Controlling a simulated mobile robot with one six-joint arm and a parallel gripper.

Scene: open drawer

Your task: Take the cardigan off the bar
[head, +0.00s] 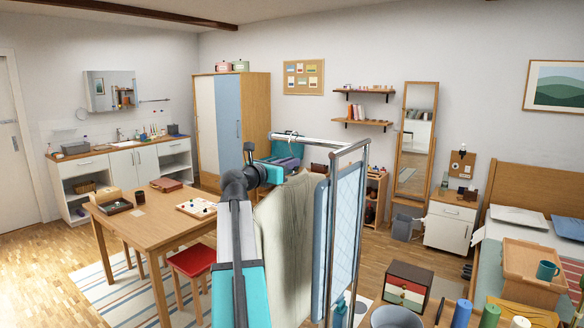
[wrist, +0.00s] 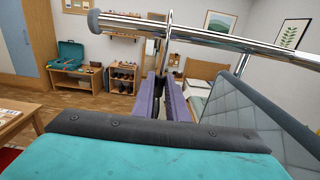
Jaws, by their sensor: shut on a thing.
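The cardigan (head: 290,240) is a beige-grey knitted garment hanging below the chrome bar (head: 312,142), partly behind my arm in the head view. The bar crosses the top of the wrist view (wrist: 215,31). A thin metal hanger hook (wrist: 169,42) loops over the bar. My gripper (head: 292,164) is just under the bar. Its purple fingers in the wrist view (wrist: 164,98) are shut around the hanger just below the hook. The cardigan itself is not clearly seen in the wrist view.
A blue quilted panel (head: 347,225) in a metal frame stands close right of the cardigan. A wooden table (head: 150,220) is at the left. A drawer box (head: 408,285) and a bed with a tray (head: 535,270) are at the right. Open floor lies behind.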

